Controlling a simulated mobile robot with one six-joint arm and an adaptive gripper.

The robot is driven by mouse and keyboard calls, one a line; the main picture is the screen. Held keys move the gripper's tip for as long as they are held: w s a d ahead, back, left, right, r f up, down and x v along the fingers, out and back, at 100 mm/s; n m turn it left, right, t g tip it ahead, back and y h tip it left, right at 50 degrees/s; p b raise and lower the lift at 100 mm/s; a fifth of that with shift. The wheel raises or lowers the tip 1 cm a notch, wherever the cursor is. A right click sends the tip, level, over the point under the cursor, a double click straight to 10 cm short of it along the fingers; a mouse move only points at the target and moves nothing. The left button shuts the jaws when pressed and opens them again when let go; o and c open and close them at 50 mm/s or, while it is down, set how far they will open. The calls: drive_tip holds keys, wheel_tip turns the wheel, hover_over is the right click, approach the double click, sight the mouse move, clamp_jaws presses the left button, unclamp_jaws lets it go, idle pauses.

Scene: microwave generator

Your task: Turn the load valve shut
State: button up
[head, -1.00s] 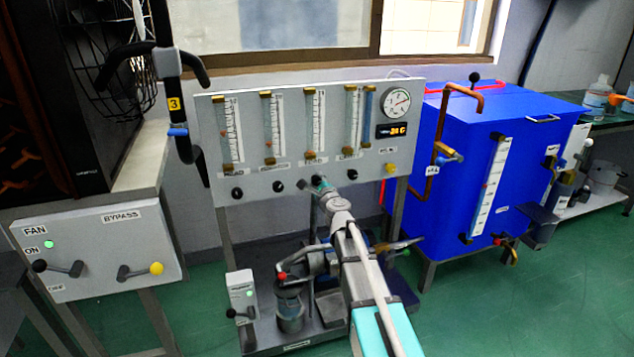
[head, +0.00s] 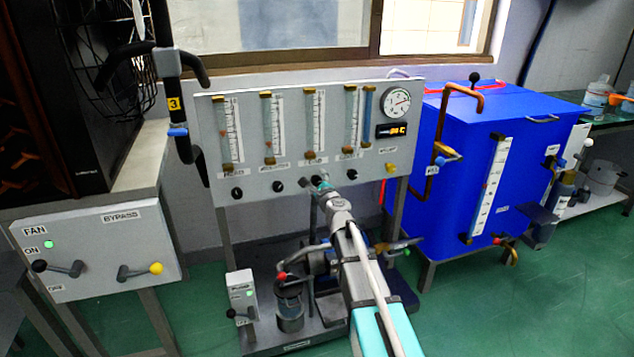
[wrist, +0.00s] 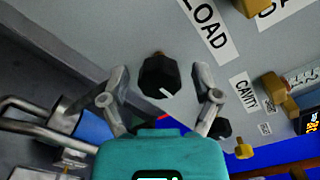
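The load valve is a black faceted knob (wrist: 158,77) with a white mark, set on the grey panel below the LOAD label (wrist: 208,28) in the wrist view. My gripper (wrist: 160,72) is open, with one finger on each side of the knob and a visible gap on both sides. I cannot tell how deep the fingertips reach along the knob. In the head view my gripper (head: 318,184) is at the panel's lower edge, under the third flow tube, and hides the load knob.
Other black knobs (head: 278,187) sit in the same row on the panel (head: 290,175). In the wrist view a dark knob (wrist: 220,128) and brass fitting (wrist: 244,151) lie right of my gripper. Pump hardware (head: 290,305) stands below; a blue tank (head: 470,130) stands right.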

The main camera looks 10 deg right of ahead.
drive_tip(key=shift+s, duration=0.15)
drive_tip(key=s+d, duration=0.1)
drive_tip(key=s, duration=1)
drive_tip(key=shift+s+d, duration=0.3)
drive_tip(key=shift+d, duration=0.05)
drive_tip(key=s+a+f+n+g+y+p, duration=0.4)
drive_tip(key=s+a+f+n+g, duration=0.45)
drive_tip(key=n, duration=0.85)
drive_tip(key=s+d+f+n+g+h+p, duration=0.1)
drive_tip(key=s+d+f+n+g+h, duration=0.15)
drive_tip(key=s+d+g, duration=0.4)
drive_tip(key=s+d+f+n+g+h+p, duration=0.1)
drive_tip(key=s+d+n+g+h+p, duration=0.2)
drive_tip(key=s, duration=0.6)
wheel_tip(320, 180, up, 38)
drive_tip(key=a+n+h+p, duration=0.1)
drive_tip(key=p, duration=3.5)
drive_tip(key=shift+a+f, duration=0.25)
drive_tip(key=shift+a, duration=0.05)
